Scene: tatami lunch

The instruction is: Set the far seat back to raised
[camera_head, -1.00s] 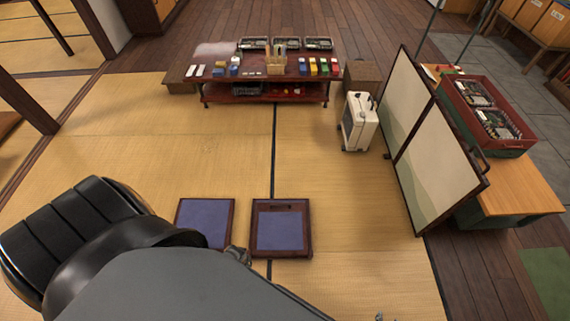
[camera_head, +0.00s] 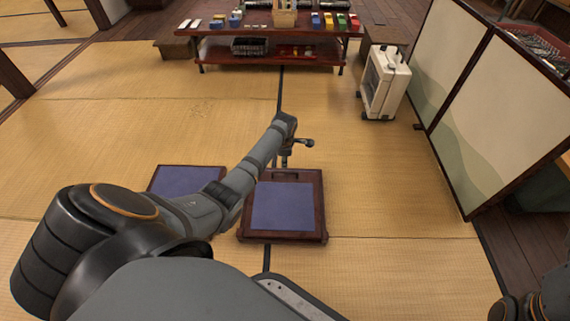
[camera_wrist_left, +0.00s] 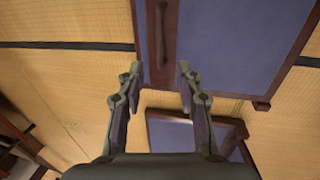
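Two low, dark wooden floor seats with blue panels lie on the tatami. The right-hand one (camera_head: 284,205) shows its blue panel lying flat, with a dark bar handle (camera_head: 284,175) at its far edge. In the left wrist view, the handle (camera_wrist_left: 162,35) runs along the wooden border of the blue panel (camera_wrist_left: 230,45). My left gripper (camera_wrist_left: 160,70) is open and empty, its fingers on either side of the line of the handle's near end. The left-hand seat (camera_head: 186,180) is partly hidden by my left arm. My right gripper is out of view.
A low red-brown table (camera_head: 222,37) with boxes and small items stands at the back. The tatami (camera_head: 370,180) right of the seats is clear.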

